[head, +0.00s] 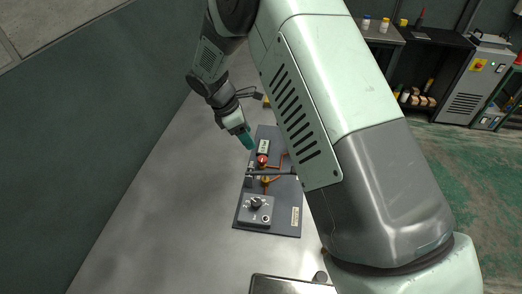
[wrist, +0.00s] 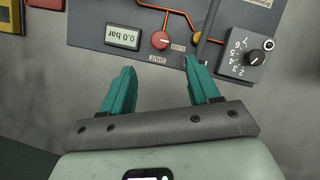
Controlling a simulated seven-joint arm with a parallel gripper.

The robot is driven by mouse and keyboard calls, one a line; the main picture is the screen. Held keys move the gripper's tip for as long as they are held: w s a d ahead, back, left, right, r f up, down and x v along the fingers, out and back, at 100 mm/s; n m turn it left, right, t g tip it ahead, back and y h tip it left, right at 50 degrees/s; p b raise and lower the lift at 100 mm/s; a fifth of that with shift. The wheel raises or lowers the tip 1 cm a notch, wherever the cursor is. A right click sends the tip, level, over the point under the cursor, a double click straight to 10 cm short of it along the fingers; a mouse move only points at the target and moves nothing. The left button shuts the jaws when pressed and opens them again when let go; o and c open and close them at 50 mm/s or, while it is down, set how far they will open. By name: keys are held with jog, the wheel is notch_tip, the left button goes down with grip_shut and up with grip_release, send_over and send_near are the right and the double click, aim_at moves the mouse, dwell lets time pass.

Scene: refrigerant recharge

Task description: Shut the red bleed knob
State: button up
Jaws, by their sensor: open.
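The red bleed knob (head: 262,160) sits on the dark panel (head: 284,222) in the head view. In the wrist view the red knob (wrist: 160,40) is round, with a small white pointer mark, and printed labels lie beside it. The label below it reads SHUT. My gripper (head: 249,143) is just above and behind the knob in the head view. In the wrist view my gripper's two teal fingers (wrist: 158,78) are apart with nothing between them. The knob lies beyond the fingertips, roughly between them, and is not touched.
A display (wrist: 123,37) reading 0.0 bar is beside the knob. A numbered dial box (wrist: 246,54) stands on the panel's other side. A grey bar (head: 270,172) crosses the panel close to the knob. The metal table (head: 150,210) is clear to the left.

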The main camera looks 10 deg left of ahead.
aim_at(262, 158)
jog(key=x, duration=1.1)
jog(key=shift+c, duration=0.2)
jog(key=shift+r, duration=0.1)
jog(key=c, duration=1)
